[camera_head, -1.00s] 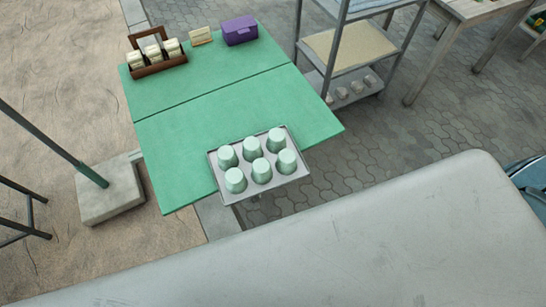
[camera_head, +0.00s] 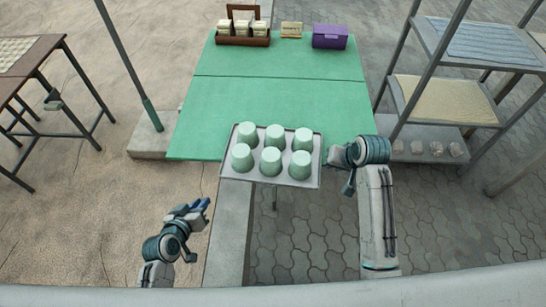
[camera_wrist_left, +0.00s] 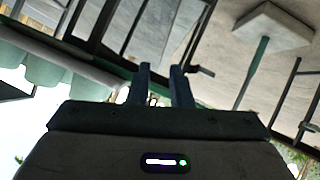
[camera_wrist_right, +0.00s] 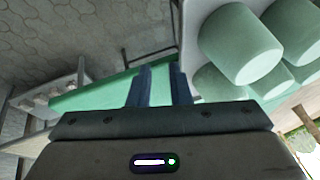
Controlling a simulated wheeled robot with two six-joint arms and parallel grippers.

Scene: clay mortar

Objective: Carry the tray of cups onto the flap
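The grey tray (camera_head: 285,183) holds several pale green cups (camera_head: 271,161), all upside down. In the head view it overlaps the front edge of the green flap (camera_head: 250,100); what supports it is hidden. My right gripper (camera_head: 333,157) is beside the tray's right edge, open and empty. Its wrist view shows the tray's cups (camera_wrist_right: 240,45) close at right, with nothing between the fingers (camera_wrist_right: 163,88). My left gripper (camera_head: 203,209) is open and empty, lower left of the tray and apart from it. Cups (camera_wrist_left: 50,72) show at upper left in the left wrist view.
A shelf rack (camera_head: 450,98) stands close right. A pole (camera_head: 125,55) rises from a block (camera_head: 150,140) at left. A thin post (camera_head: 274,198) shows below the tray.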

